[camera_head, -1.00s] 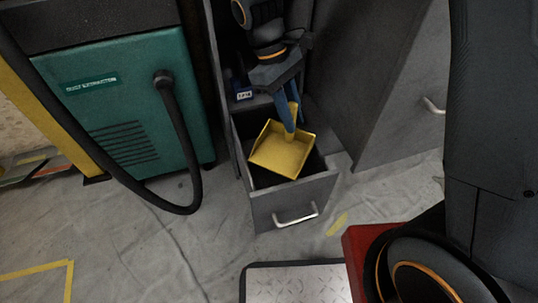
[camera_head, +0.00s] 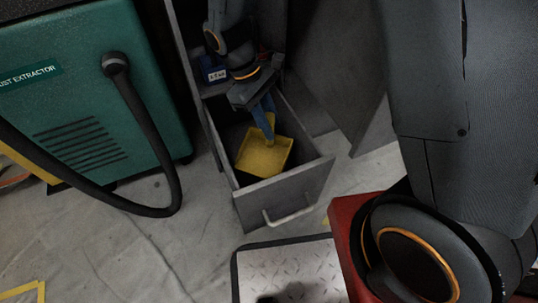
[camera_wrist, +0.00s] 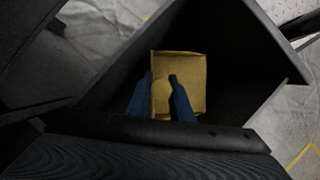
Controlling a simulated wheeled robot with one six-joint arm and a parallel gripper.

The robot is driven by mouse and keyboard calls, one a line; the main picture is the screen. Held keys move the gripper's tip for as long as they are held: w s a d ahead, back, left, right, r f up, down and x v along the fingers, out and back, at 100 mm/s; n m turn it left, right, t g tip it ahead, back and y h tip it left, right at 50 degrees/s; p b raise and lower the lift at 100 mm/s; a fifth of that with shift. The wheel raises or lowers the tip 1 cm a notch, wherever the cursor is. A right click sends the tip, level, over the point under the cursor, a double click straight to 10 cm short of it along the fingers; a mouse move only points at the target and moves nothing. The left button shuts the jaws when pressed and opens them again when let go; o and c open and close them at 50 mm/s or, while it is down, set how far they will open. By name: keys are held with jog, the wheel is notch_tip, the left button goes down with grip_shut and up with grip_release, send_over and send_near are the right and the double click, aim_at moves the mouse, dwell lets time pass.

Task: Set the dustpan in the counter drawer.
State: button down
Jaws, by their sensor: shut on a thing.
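The yellow dustpan (camera_head: 264,157) is inside the open grey counter drawer (camera_head: 298,190), with its pan below the level of the drawer's rim. Whether it touches the drawer floor I cannot tell. My gripper (camera_head: 268,112) points down into the drawer, its blue fingers shut on the dustpan's handle. In the wrist view the dustpan (camera_wrist: 190,75) shows beyond the two blue fingers (camera_wrist: 163,95), with the dark drawer walls (camera_wrist: 235,45) around it. The fingers and wrist hide part of the handle.
A green dust extractor (camera_head: 85,100) with a black hose (camera_head: 150,130) stands left of the drawer. A blue labelled box (camera_head: 215,74) sits in the cabinet above. A metal-topped platform (camera_head: 290,275) lies in front. A grey cabinet panel (camera_head: 335,75) stands at right.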

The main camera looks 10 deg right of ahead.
aim_at(265, 143)
notch_tip(265, 143, down, 13)
jog(key=b, duration=0.6)
jog(key=shift+r, duration=0.1)
jog(key=c, duration=1.6)
grip_release()
jog(key=p+v, duration=0.4)
jog(key=v, duration=0.3)
jog(key=shift+a+r, duration=0.1)
jog(key=shift+r, duration=0.2)
jog(key=s+a+r+t+y, duration=0.1)
jog(key=s+a+r, duration=0.2)
jog(key=r, duration=0.4)
jog(key=s+a+r+t+y, duration=0.1)
jog(key=s+a+r, duration=0.1)
jog(key=s+r, duration=0.3)
jog(key=s+r+y, duration=0.1)
jog(key=s+r, duration=0.2)
jog(key=s+a+r+m, duration=0.1)
jog(key=s+r, duration=0.3)
jog(key=s+r+y, duration=0.1)
jog(key=s+r, duration=0.2)
jog(key=s, duration=0.1)
jog(key=shift+s+a+r+m+t+y, duration=0.25)
jog(key=shift+r+m+t+y, duration=0.05)
jog(key=shift+m+t, duration=0.1)
